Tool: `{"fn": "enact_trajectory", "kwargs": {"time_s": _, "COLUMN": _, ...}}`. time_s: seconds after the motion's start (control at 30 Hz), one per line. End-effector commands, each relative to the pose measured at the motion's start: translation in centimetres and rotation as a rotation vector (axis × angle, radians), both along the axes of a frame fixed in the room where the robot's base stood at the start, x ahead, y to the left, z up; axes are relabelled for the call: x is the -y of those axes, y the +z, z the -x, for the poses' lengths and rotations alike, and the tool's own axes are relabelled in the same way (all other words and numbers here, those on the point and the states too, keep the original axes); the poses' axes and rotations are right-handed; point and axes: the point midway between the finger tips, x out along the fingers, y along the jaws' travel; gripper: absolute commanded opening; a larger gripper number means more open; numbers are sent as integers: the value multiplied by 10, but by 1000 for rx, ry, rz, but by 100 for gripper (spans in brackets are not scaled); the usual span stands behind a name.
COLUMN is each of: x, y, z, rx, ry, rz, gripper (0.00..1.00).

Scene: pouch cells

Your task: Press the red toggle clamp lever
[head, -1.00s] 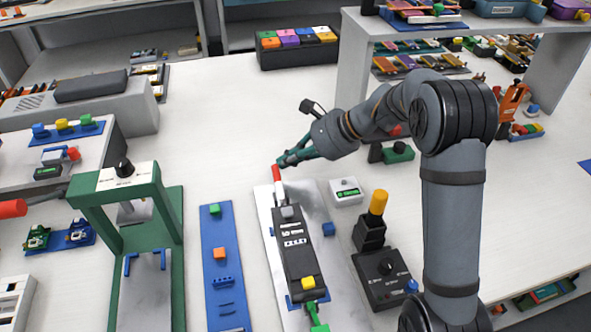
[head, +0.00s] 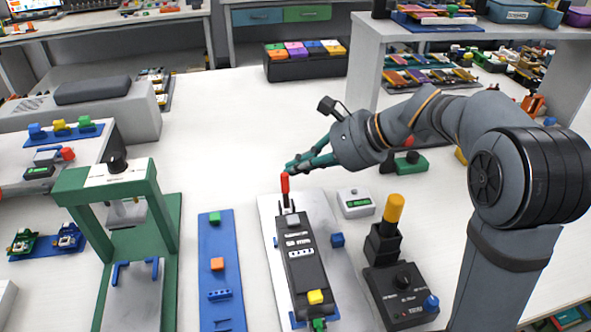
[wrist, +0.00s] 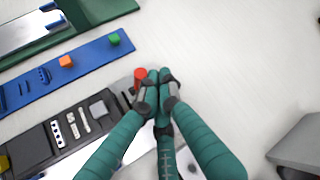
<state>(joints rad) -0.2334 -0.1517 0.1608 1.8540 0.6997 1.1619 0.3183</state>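The red toggle clamp lever (head: 285,183) stands roughly upright at the far end of a long black fixture (head: 302,260) on a grey plate (head: 272,262). My gripper (head: 291,166) is just above and behind the lever's red tip in the head view. Its green fingers are brought together at the tips, with nothing visible between them. In the wrist view the lever's red tip (wrist: 140,74) shows just left of the fingertips (wrist: 160,78), very close to them. I cannot tell whether they touch. The lower lever is partly hidden by the fingers there.
A blue strip (head: 215,258) with small blocks and a green press frame (head: 165,215) stand to the left. A white box (head: 355,203) and a black control box with a yellow-topped post (head: 393,208) stand to the right. The table behind the lever is clear.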

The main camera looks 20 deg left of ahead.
Motion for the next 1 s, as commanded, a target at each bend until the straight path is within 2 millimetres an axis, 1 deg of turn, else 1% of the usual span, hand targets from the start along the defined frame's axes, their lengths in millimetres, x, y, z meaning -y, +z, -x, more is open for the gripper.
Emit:
{"fn": "enact_trajectory", "kwargs": {"time_s": 0.3, "x": 3, "y": 1, "z": 8, "rx": -7, "ry": 5, "rz": 0, "gripper": 0}}
{"fn": "enact_trajectory", "kwargs": {"time_s": 0.83, "x": 3, "y": 1, "z": 11, "rx": -10, "ry": 10, "rz": 2, "gripper": 0}}
{"fn": "enact_trajectory", "kwargs": {"time_s": 0.93, "x": 8, "y": 5, "z": 10, "rx": -7, "ry": 9, "rz": 0, "gripper": 0}}
{"fn": "enact_trajectory", "kwargs": {"time_s": 1.0, "x": 15, "y": 11, "z": 9, "rx": -6, "ry": 8, "rz": 0, "gripper": 0}}
